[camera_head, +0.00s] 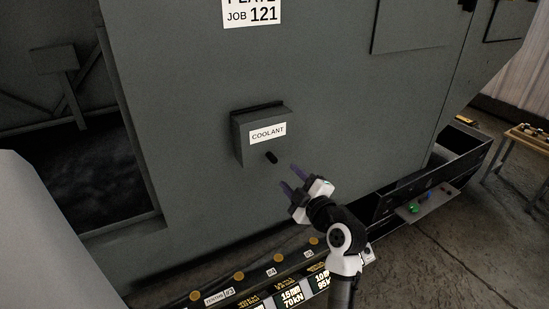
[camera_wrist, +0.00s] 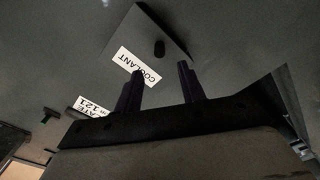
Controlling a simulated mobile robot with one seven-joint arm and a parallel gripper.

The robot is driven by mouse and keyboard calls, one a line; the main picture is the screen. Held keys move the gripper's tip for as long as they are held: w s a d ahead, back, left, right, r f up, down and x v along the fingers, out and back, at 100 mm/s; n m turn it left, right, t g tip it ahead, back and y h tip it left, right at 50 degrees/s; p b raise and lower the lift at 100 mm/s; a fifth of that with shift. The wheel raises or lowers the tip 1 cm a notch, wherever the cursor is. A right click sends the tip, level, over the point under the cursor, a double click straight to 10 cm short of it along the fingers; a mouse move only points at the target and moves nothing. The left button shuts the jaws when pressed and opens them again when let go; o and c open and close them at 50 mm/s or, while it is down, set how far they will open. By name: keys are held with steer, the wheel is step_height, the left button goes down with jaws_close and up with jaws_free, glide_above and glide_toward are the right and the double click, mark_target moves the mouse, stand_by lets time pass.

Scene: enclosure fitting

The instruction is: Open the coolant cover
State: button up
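The coolant cover (camera_head: 262,131) is a small grey box on the machine's side wall, with a white COOLANT label and a short dark knob (camera_head: 271,157) below the label. The cover looks closed. In the wrist view the cover (camera_wrist: 165,38) is ahead, with its knob (camera_wrist: 159,48) beyond the fingertips. My gripper (camera_head: 291,179) is just right of and below the knob, apart from it. Its two dark fingers (camera_wrist: 160,76) are spread with nothing between them.
The large grey machine wall (camera_head: 330,110) fills the middle. A ledge with labels and yellow discs (camera_head: 238,275) runs along its foot. A control panel with coloured buttons (camera_head: 427,202) and a wooden table (camera_head: 530,138) are at the right. An opening (camera_head: 80,150) is at the left.

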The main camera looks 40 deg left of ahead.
mark_target(274, 161)
steer(key=p+x, duration=0.2)
steer(key=x, duration=0.7)
steer(key=shift+w+a, duration=0.2)
steer(key=shift+a, duration=0.1)
steer(key=shift+c, duration=0.3)
jaws_close()
